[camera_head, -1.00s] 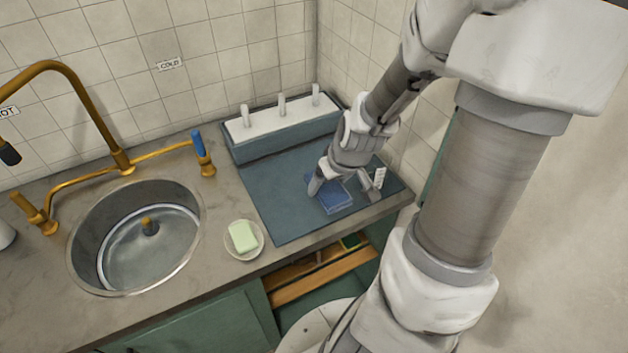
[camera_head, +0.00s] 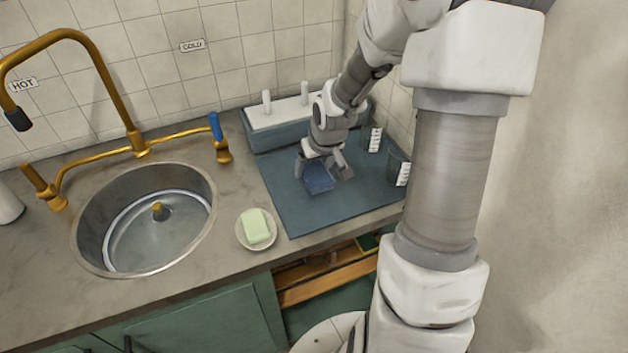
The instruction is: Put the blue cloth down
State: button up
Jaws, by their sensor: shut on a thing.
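The blue cloth (camera_head: 319,180) is a small folded square over the blue-grey mat (camera_head: 300,214) on the counter, right of the sink. My gripper (camera_head: 323,170) points down at the cloth and is shut on it, with its fingers at the cloth's far part. The cloth looks close to the mat. I cannot tell whether its underside touches the mat.
A long rack with white pegs (camera_head: 277,113) stands behind the mat. Labelled beakers (camera_head: 397,172) stand at the mat's right side. A green soap on a dish (camera_head: 256,228) lies left of the mat, beside the sink (camera_head: 130,240). The mat's front is clear. An open drawer (camera_head: 325,280) is below.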

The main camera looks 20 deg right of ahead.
aim_at(316, 172)
jog(key=shift+w+f+b, duration=0.15)
jog(key=shift+f+b, duration=0.4)
jog(key=shift+f, duration=1.5)
jog(key=shift+f, duration=0.2)
jog(key=o, duration=1)
jog(key=shift+r, duration=0.1)
jog(key=shift+r, duration=0.35)
jog(key=p+v, duration=0.4)
jog(key=v, duration=0.6)
jog(key=shift+r, duration=0.25)
jog(key=shift+s+r+p, duration=0.3)
jog(key=shift+s+r, duration=0.1)
